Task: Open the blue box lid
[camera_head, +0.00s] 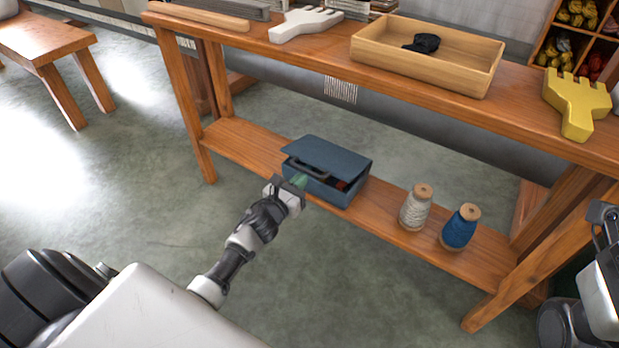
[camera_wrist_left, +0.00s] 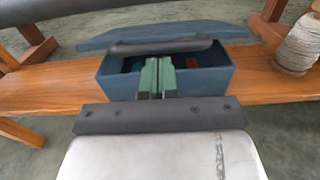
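The blue box (camera_head: 325,187) stands on the bench's lower shelf, and also shows in the left wrist view (camera_wrist_left: 215,80). Its blue lid (camera_head: 328,154) is tilted slightly up at the front, leaving a gap with a dark inside and something red. A dark handle bar (camera_wrist_left: 160,47) runs along the lid's front edge. My left gripper (camera_head: 300,181) is at the box front. Its green fingertips (camera_wrist_left: 157,65) are close together just below the handle, with nothing visible between them; whether they touch the lid is unclear. My right gripper (camera_head: 603,217) is partly cut off at the right edge.
A cream spool (camera_head: 415,209) and a blue spool (camera_head: 460,228) stand right of the box on the lower shelf (camera_head: 240,143). The bench top (camera_head: 320,50) overhangs behind and holds a wooden tray (camera_head: 428,70) and a yellow comb-like piece (camera_head: 577,105). Open floor lies in front.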

